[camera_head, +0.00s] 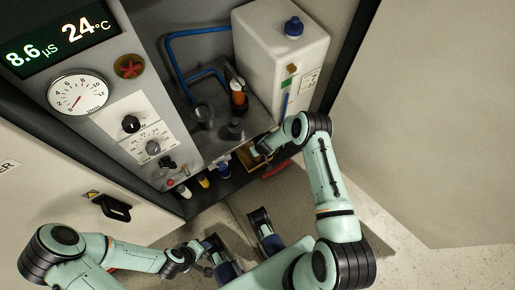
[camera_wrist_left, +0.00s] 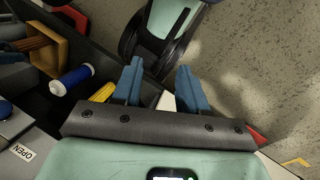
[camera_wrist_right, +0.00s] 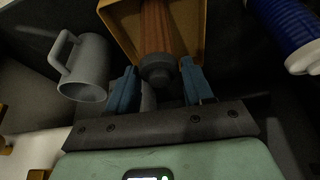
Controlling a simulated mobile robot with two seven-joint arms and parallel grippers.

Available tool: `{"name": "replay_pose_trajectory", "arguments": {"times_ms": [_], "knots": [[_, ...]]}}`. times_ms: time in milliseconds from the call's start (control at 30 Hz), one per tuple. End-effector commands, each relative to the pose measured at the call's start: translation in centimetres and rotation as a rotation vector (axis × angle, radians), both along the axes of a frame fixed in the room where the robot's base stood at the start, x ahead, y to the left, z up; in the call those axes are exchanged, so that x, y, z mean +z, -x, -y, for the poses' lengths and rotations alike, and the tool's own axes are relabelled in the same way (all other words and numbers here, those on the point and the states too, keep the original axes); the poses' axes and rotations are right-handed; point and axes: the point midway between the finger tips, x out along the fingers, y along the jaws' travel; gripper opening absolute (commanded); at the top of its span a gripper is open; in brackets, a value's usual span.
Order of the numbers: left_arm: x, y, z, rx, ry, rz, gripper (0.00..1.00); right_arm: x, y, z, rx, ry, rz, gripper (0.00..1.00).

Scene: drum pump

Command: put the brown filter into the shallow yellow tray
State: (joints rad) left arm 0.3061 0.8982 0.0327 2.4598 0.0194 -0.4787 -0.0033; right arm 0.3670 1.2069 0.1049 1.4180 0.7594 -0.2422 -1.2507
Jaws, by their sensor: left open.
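The brown filter (camera_wrist_right: 157,28), pleated with a dark grey end cap, shows in the right wrist view lying inside the shallow yellow tray (camera_wrist_right: 198,22). It also shows in the tray in the left wrist view (camera_wrist_left: 35,44). In the head view the tray (camera_head: 244,158) is partly hidden by my right gripper (camera_head: 257,151). My left gripper (camera_wrist_left: 158,66) is open and empty, away from the tray.
A grey mug (camera_wrist_right: 88,70) stands left of the tray in the right wrist view. A blue and white cartridge (camera_wrist_left: 72,80) is beside the tray. The white canister (camera_head: 278,55) and the control panel (camera_head: 125,110) flank the work area. Floor is open at lower right.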

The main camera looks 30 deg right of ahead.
Motion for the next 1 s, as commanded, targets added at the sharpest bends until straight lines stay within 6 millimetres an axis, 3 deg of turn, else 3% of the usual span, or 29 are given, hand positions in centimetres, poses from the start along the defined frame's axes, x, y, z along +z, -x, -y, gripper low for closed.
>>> {"name": "replay_pose_trajectory", "arguments": {"times_ms": [367, 467, 667, 1000], "knots": [[0.2, 0.1, 0.0, -0.001, 0.001, -0.003, 0.43, 0.1, 0.0, 0.0, 0.000, 0.000, 0.000, 0.69], [0.6, 0.5, 0.2, -0.005, 0.006, -0.013, 0.43, 1.0, 0.3, 0.0, 0.001, 0.000, -0.001, 0.69], [2.3, 2.3, 1.1, -0.026, 0.029, -0.063, 0.43, 4.8, 1.7, 0.0, 0.001, 0.001, 0.001, 0.69], [2.8, 2.8, 1.1, -0.031, 0.034, -0.079, 0.43, 4.8, 9.9, -0.2, -0.002, -0.001, -0.005, 0.69]]}}
